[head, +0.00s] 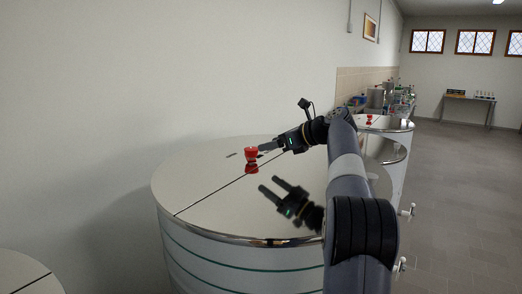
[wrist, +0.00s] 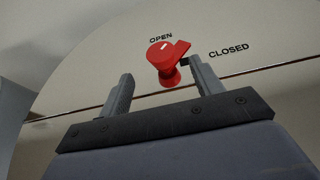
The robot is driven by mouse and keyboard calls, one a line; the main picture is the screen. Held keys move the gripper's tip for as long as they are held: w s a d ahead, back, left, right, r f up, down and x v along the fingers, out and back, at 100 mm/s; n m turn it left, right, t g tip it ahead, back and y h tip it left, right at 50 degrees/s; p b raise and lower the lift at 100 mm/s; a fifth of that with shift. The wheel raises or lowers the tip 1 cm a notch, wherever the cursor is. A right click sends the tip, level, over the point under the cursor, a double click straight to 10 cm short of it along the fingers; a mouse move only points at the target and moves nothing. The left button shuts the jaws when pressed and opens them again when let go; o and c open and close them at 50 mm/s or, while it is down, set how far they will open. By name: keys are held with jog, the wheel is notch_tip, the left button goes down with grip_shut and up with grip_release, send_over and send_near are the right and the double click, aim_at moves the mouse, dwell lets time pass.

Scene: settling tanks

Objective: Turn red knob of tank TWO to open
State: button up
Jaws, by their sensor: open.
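The red knob (head: 251,152) stands on the shiny lid of the nearest full tank (head: 200,190), with its reflection below it. In the wrist view the red knob (wrist: 168,62) has a white mark on top and a lug pointing up and right, between the words OPEN (wrist: 161,38) and CLOSED (wrist: 229,51). My gripper (head: 264,149) reaches in from the right, close to the knob. In the wrist view my gripper (wrist: 159,70) is open, one finger on each side of the knob in the picture; the right fingertip is near the lug, contact unclear. No tank number is readable.
Another tank (head: 385,145) with a red knob (head: 369,118) stands behind to the right, and part of a third lid (head: 25,272) shows at lower left. A wall runs close along the left. The tiled floor (head: 455,200) at right is clear.

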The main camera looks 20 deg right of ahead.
aim_at(251, 149)
jog(key=shift+v, duration=0.9)
jog(key=shift+a+f+m+h+b, duration=0.1)
jog(key=shift+a+m+h+b, duration=0.3)
jog(key=shift+h+b, duration=0.15)
jog(key=shift+s+a+m+t+h+b, duration=0.15)
jog(key=shift+a+m+t+h+b, duration=0.25)
jog(key=shift+a+m+h, duration=0.1)
jog(key=shift+s+a+m+t+h+b, duration=0.15)
jog(key=shift+a+m+t+h+b, duration=0.15)
jog(key=shift+a+m+h+b, duration=0.15)
jog(key=shift+s+a+m+t+h+b, duration=0.35)
jog(key=shift+s+a+m+h, duration=0.1)
jog(key=shift+m+h, duration=0.45)
jog(key=p+x, duration=0.2)
jog(key=x, duration=0.8)
jog(key=shift+w+f+p, duration=0.1)
jog(key=shift+w+p, duration=0.25)
